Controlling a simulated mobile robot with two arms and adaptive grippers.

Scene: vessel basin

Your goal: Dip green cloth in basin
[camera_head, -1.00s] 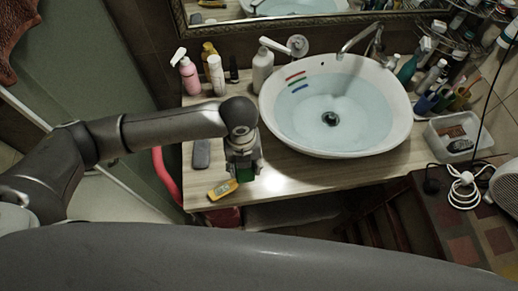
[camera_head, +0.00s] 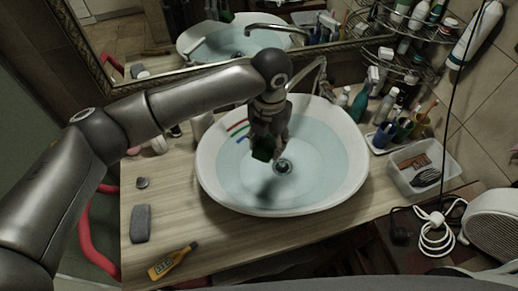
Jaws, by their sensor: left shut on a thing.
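The white oval basin (camera_head: 214,184) stands on the wooden counter, filled with pale blue water, with a dark drain (camera_head: 283,167) at its bottom. My left gripper (camera_head: 266,146) is over the basin, pointing down and shut on the green cloth (camera_head: 263,151). The cloth looks dark and small below the fingers, left of the drain. A dark shadow lies below it in the basin. I cannot tell whether the cloth touches the water. My right gripper is not in view.
A yellow meter-like tool (camera_head: 171,262) and a grey block (camera_head: 140,223) lie on the counter (camera_head: 190,224) at left. A metal faucet (camera_head: 319,75) stands behind the basin. Bottles, cups and a white bin (camera_head: 442,180) are at right, with a mirror behind.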

